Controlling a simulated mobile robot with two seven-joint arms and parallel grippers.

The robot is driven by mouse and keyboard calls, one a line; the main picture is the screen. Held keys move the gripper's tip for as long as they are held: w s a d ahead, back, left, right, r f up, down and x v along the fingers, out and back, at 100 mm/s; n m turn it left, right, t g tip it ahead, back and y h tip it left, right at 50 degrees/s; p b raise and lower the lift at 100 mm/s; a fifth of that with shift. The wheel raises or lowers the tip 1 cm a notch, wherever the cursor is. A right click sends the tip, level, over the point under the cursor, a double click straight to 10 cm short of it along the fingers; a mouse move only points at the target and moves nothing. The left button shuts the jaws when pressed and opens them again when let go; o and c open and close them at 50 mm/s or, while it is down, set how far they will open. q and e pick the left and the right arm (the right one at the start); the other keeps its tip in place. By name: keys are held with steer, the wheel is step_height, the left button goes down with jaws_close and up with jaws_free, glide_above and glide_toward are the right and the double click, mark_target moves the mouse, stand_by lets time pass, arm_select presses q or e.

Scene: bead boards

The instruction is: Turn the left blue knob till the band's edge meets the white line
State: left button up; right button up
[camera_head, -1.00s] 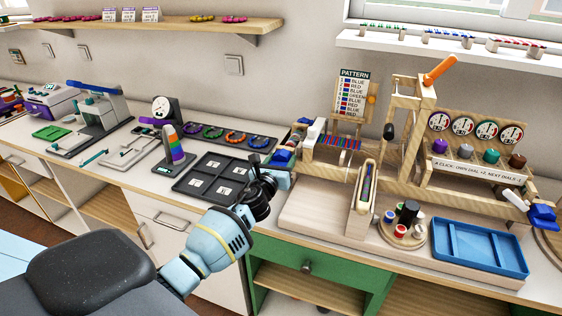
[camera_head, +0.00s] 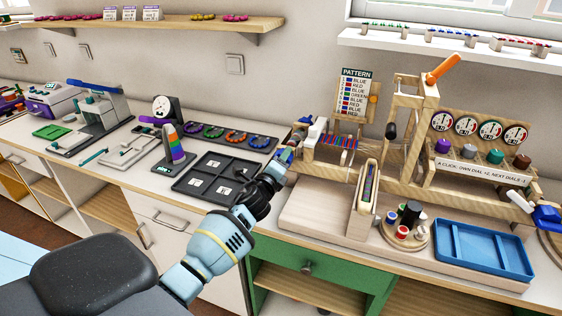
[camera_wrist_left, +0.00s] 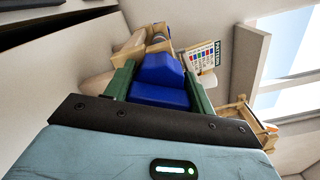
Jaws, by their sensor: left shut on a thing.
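The left blue knob (camera_wrist_left: 158,92) sits between the two green fingers of my left gripper (camera_head: 287,153), which is shut on it. In the head view the gripper mostly covers this knob at the left end of the wooden loom (camera_head: 330,170). The striped red and blue band (camera_head: 345,143) lies across the loom beside a white roller (camera_head: 317,130). The white line and the band's edge are too small to make out. A second blue knob (camera_head: 546,215) is at the loom's right end. My right gripper is not in view.
A black tray (camera_head: 183,184) lies left of my left gripper. A blue tray (camera_head: 470,268) and a round stand with spools (camera_head: 402,240) are at the front right. A pattern card (camera_head: 355,90) stands behind the band. Dials (camera_head: 465,126) stand at the right.

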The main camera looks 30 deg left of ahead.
arm_select(q)
steer(key=n, duration=0.5)
steer(key=shift+f+n, duration=0.15)
steer(key=shift+n, duration=0.15)
stand_by(0.4)
steer(key=o, duration=1)
steer(key=shift+s, duration=0.15)
steer(key=v, duration=0.7)
steer(key=shift+s+d, duration=0.1)
steer(key=shift+s, duration=0.2)
